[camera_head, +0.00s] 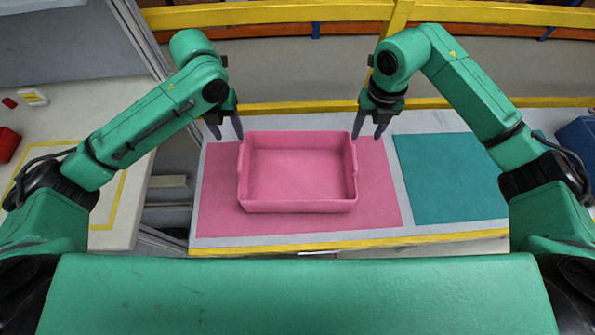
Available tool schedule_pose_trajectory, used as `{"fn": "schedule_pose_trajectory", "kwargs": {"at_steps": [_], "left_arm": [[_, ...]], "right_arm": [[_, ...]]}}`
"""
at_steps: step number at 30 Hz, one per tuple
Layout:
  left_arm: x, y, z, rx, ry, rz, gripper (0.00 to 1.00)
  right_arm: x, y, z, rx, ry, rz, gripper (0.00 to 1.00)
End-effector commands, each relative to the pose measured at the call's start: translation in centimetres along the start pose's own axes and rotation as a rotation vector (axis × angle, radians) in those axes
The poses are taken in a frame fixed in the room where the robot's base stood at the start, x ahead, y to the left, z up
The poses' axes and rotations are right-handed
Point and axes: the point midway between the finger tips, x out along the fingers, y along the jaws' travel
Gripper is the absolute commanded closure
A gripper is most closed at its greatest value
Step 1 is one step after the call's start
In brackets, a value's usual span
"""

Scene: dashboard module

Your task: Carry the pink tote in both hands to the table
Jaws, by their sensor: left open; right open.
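The pink tote (298,205) is an empty, open-topped box standing upright on a pink mat (218,212) on the bench (360,243) in front of me. My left gripper (227,131) is open and empty, pointing down near the tote's back left corner. My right gripper (369,131) is open and empty, pointing down near the tote's back right corner. Neither gripper holds the tote. I cannot tell how high the fingertips are above the bench.
A teal mat (450,178) lies bare to the right on the same bench. A pale table (120,215) with a yellow outline stands at left, with a red box (8,144) on it. A blue bin (577,138) is at far right. Yellow rails (300,14) run behind.

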Motion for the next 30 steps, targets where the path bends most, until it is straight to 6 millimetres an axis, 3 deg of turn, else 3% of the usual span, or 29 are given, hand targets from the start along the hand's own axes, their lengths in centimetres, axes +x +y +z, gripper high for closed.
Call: {"fn": "schedule_pose_trajectory", "kwargs": {"at_steps": [5,21,30], "left_arm": [[2.4,0.0,-0.1,0.0,0.005,0.002,0.47],[12.8,0.0,-0.1,-0.001,0.003,0.001,0.47],[14.4,0.0,0.0,0.001,0.0,0.0,0.47]], "right_arm": [[2.4,0.0,-0.1,0.0,0.005,-0.001,0.47],[12.8,0.1,-0.1,0.001,0.003,0.002,0.47],[14.4,0.0,0.0,0.0,0.001,0.0,0.47]]}}
